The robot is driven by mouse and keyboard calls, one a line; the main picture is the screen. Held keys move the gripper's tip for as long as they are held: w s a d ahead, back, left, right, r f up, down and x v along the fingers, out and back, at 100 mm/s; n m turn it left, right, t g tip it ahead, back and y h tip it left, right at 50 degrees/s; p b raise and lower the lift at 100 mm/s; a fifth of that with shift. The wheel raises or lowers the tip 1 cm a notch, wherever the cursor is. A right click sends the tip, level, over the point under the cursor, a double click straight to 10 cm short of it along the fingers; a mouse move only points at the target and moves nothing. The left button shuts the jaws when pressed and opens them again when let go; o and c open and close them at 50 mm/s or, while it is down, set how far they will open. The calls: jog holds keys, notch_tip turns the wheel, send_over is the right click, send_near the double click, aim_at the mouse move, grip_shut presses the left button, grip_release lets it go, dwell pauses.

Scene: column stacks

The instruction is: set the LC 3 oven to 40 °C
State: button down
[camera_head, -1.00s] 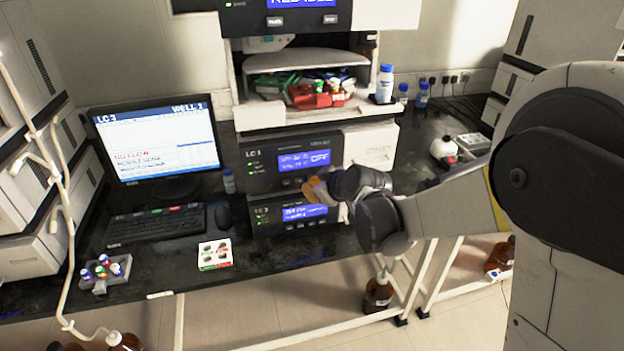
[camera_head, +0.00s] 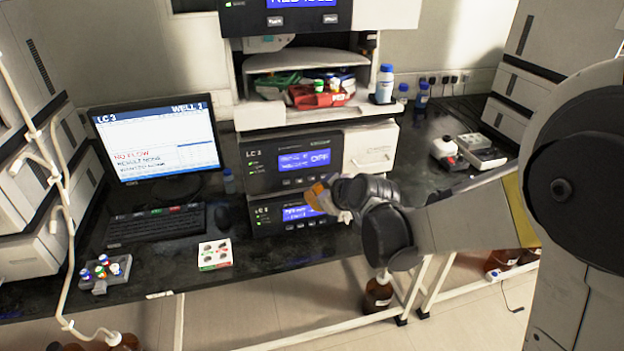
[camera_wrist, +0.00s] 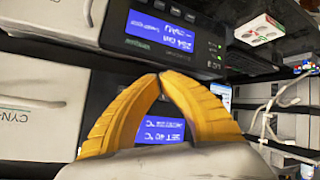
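The LC 3 oven (camera_head: 262,176) is the dark-fronted upper module in the low stack. In the head view my gripper (camera_head: 317,194) is at the stack's front, over the right part of the lower module's display. I cannot tell whether the fingertips touch anything.
The lower module (camera_head: 266,216) sits directly below the oven. A monitor (camera_head: 155,140) at left reads "LC 3", "WELL 1" and "NO FLOW". A keyboard (camera_head: 155,225), a vial rack (camera_head: 101,276) and a white box (camera_head: 215,254) lie on the bench. The front bench strip is mostly clear.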

jog(key=s, duration=0.1)
jog(key=s+d, duration=0.1)
jog(key=s, duration=0.1)
jog(key=shift+s, duration=0.3)
dwell(0.3)
jog(key=s+d+r+m+h, duration=0.1)
jog(key=s+d+m+h, duration=0.1)
jog(key=s+d, duration=0.4)
jog(key=s+d+r+m+g+h, duration=0.1)
jog(key=s+d+m, duration=0.3)
jog(key=s, duration=0.6)
jog(key=s+d+r+m+g+h, duration=0.1)
jog(key=s+d+r+m+h, duration=0.1)
jog(key=s+d, duration=0.6)
jog(key=shift+s+d+r+m+h, duration=0.25)
jog(key=shift+s+r+m, duration=0.3)
jog(key=shift+m, duration=0.55)
jog(key=shift+a, duration=0.1)
